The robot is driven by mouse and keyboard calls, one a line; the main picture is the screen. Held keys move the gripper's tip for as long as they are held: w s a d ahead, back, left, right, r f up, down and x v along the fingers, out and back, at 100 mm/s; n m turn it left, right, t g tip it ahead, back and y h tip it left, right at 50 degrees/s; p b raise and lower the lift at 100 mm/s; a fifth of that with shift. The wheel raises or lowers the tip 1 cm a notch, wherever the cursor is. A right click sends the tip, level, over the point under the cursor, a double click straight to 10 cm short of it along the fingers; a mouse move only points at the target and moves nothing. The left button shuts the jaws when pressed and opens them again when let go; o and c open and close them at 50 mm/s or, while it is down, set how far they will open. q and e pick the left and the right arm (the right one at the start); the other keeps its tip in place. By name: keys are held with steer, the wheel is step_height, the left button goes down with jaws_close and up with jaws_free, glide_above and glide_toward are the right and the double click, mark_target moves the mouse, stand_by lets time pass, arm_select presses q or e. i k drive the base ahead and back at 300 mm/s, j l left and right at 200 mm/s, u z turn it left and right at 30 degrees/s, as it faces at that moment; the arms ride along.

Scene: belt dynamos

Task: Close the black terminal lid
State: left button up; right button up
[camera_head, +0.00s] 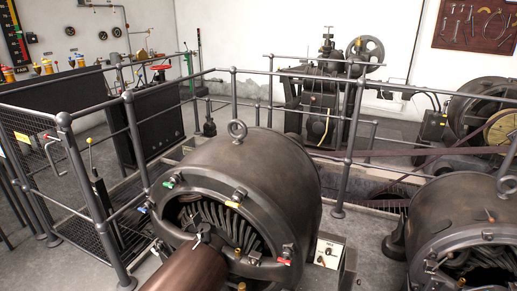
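A large dark dynamo (262,165) stands in the middle foreground, with a lifting ring on top and coils showing in its open front face. A small box with a pale face (329,252) stands at its lower right, with small knobs or terminals on that face. A dark panel (348,268) is beside the box; I cannot tell whether it is the black terminal lid or how far open it stands. Neither of my grippers is in the head view.
Dark metal railings (130,150) cross the left and middle. A second dynamo (460,220) stands at the right. A brown cylinder (188,272) projects at the bottom. Bare floor (372,240) shows between the dynamos. A tool board (478,25) hangs on the back wall.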

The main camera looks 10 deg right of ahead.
mark_target(349, 269)
steer(key=k+l, duration=0.1)
steer(key=l, duration=2.4)
steer(key=k+z, duration=0.05)
